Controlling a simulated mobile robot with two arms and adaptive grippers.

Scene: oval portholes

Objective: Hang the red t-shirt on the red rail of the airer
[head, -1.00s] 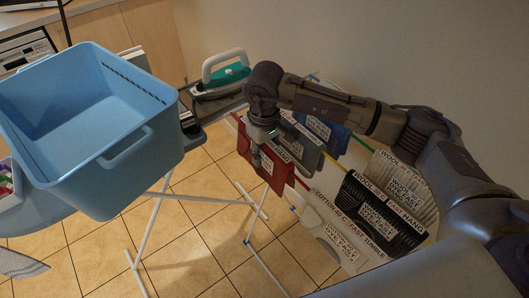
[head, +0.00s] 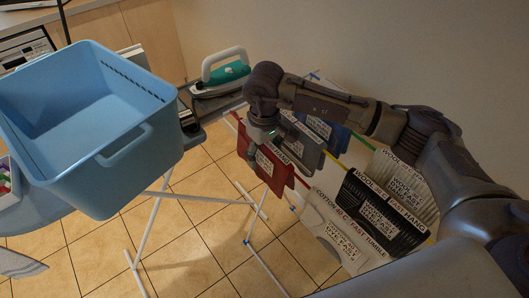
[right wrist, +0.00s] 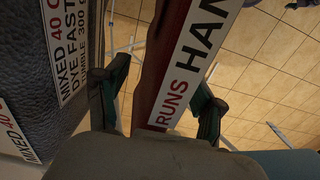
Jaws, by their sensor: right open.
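The red t-shirt (head: 278,180) hangs draped over the red rail (head: 303,185) of the airer, with a white label on its front. In the right wrist view the red cloth (right wrist: 158,65) hangs between the two fingers, its label facing right. My right gripper (head: 263,138) is at the shirt's upper edge in the head view. Its fingers are open in the right wrist view (right wrist: 158,105), one on each side of the cloth with gaps. The gripper hides part of the shirt's top and the rail. My left gripper is not in view.
Grey (head: 308,155) and blue (head: 335,138) garments hang close behind the red shirt. A black garment (head: 372,215) and pale ones hang nearer my right arm. A blue basket (head: 150,150) stands at left, an iron (head: 225,72) behind.

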